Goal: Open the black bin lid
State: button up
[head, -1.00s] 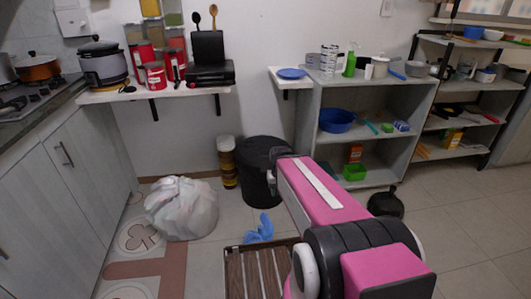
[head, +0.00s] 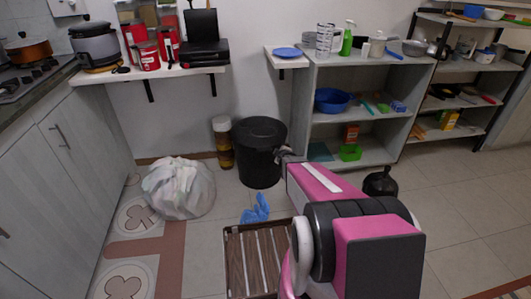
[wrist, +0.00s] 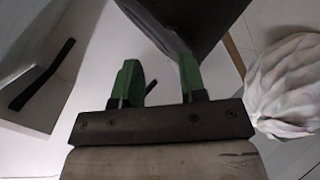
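The black bin (head: 259,168) stands upright on the floor against the wall, with its round lid (head: 259,131) lying flat and closed on top. My gripper (head: 281,153) is at the bin's right side, a little below the lid rim, and looks small and dark there. In the wrist view my gripper's two green fingers (wrist: 160,78) are apart with a gap between them. A large dark surface (wrist: 185,18), probably the bin, fills the top of that view close to the fingertips. I cannot tell whether a finger touches it.
A white rubbish bag (head: 178,188) lies left of the bin; it also shows in the wrist view (wrist: 287,88). A stacked amber container (head: 223,145) stands beside the bin. A blue crumpled item (head: 256,210) and a slatted wooden rack (head: 257,258) are in front. Grey shelves (head: 350,115) stand to the right.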

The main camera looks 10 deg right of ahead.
aim_at(264, 150)
notch_tip(264, 150, down, 7)
jog(key=w+a+n+t+y, duration=0.3)
jog(key=n+t+y, duration=0.2)
jog(key=n+y, duration=0.45)
jog(key=shift+n+h, duration=0.75)
jog(key=shift+n, duration=0.1)
jog(key=x, duration=1)
jog(key=shift+w+f, duration=0.2)
jog(key=shift+w, duration=0.05)
grip_shut()
